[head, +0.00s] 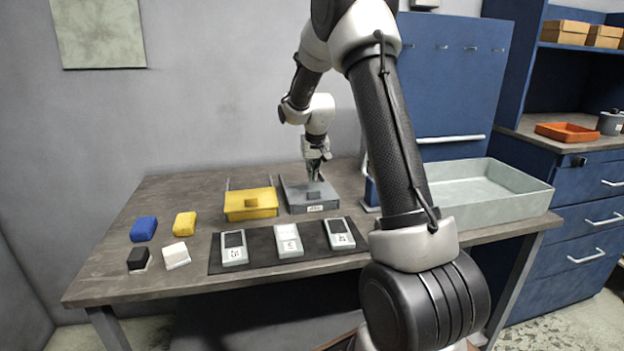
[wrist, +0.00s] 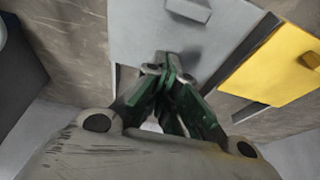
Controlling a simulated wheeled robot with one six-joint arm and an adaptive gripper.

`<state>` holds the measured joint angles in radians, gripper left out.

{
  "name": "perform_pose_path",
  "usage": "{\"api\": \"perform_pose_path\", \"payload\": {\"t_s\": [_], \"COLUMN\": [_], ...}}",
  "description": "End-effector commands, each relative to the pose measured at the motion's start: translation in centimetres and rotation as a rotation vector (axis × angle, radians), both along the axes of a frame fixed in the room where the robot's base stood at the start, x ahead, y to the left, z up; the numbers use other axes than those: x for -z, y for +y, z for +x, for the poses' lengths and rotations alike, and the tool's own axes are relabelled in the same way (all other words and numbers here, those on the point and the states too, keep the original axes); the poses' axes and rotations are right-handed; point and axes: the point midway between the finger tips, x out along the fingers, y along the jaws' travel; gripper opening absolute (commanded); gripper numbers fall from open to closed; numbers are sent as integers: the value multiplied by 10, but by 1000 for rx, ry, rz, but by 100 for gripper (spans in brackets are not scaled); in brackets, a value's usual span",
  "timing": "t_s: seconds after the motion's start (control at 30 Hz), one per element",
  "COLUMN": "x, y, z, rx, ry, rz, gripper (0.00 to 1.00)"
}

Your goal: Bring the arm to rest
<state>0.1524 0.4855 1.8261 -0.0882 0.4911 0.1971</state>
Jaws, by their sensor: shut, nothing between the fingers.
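My gripper (head: 314,172) is at the back of the table (head: 160,203), above the rear part of a grey box with a lid block (head: 310,197). In the wrist view, my gripper (wrist: 168,68) has its green fingers together with nothing between them, and the grey box (wrist: 215,40) lies beyond the fingertips. I cannot tell whether the fingertips touch it. My arm (head: 390,130) reaches up and over the table from the right front.
A yellow box (head: 250,204) stands left of the grey one. Blue, yellow, black and white blocks sit at the left. A pale tray (head: 490,195) and a blue panel (head: 450,90) stand at the right.

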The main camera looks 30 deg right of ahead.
Motion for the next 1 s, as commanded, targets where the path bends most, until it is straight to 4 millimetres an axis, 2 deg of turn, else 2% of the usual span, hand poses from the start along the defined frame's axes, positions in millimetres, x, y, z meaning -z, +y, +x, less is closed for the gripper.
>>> {"api": "perform_pose_path", "payload": {"t_s": [0.2,0.4,0.53,0.73,0.87,0.93,1.0], "x": [-39,-65,-72,-71,-51,-43,-49], "y": [4,6,7,8,12,16,24], "z": [-12,-21,-23,-28,-56,-83,-117], "rx": [0,-1,-1,-19,-40,-54,-71], "ry": [-4,-3,-2,20,107,165,209], "rz": [0,-1,-1,-5,5,14,22], "gripper": [0,0,0,0,0,0,0]}}
